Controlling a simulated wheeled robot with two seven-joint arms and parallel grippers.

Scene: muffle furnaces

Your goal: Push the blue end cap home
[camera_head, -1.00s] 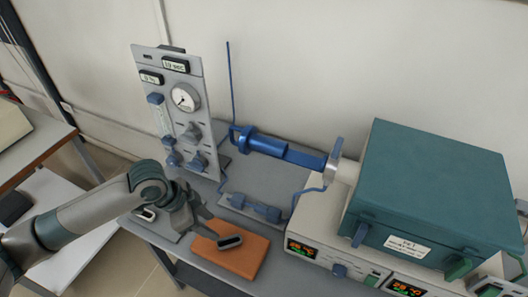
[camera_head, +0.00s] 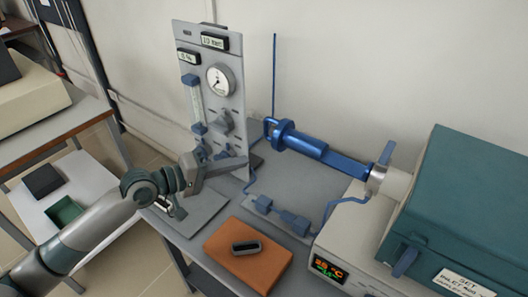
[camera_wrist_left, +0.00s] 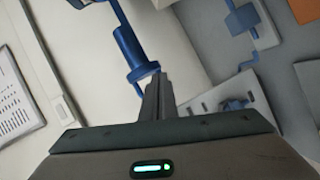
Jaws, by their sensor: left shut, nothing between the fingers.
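The blue end cap, a round flange (camera_head: 283,134) with a loop handle, sits at the left end of a blue cylinder and rail (camera_head: 335,162). The rail reaches a metal collar (camera_head: 376,178) on the pale tube of the teal furnace (camera_head: 470,200). My left gripper (camera_head: 243,163) is shut and empty, in front of the gauge panel, left of the cap and lower in the picture, apart from it. In the left wrist view the shut fingertips (camera_wrist_left: 157,80) point towards the blue flange (camera_wrist_left: 143,72); whether they touch cannot be told there. My right gripper is not in view.
The gauge panel (camera_head: 208,95) stands close behind my left gripper. A thin blue rod (camera_head: 275,75) rises behind the cap. Blue fittings (camera_head: 280,213) and a hose lie below the rail. An orange block (camera_head: 240,272) with a dark oval piece lies at the front.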

